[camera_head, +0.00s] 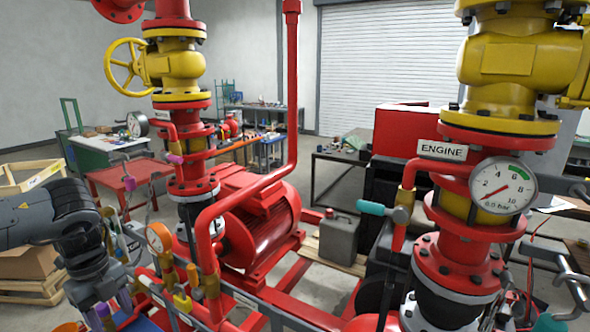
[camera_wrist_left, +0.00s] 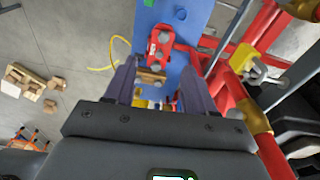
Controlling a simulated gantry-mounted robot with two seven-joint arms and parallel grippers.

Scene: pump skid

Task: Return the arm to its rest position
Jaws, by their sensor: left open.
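My left arm comes in from the left edge in the head view, with its dark wrist bent downward. My left gripper (camera_head: 113,306) points down at the lower left, beside the red pump pipework. In the left wrist view my left gripper (camera_wrist_left: 155,82) has its two purple-grey fingers spread apart. A red part with round holes (camera_wrist_left: 160,45) shows beyond and between the fingertips, above a blue surface (camera_wrist_left: 190,15). I cannot tell any contact with it, and no held object shows. My right gripper is not in view.
A wooden crate (camera_head: 30,285) is behind the arm at far left. The white pressure gauge (camera_head: 503,185) and engine pipe stand at right. Open floor (camera_wrist_left: 70,35) shows left of the blue surface.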

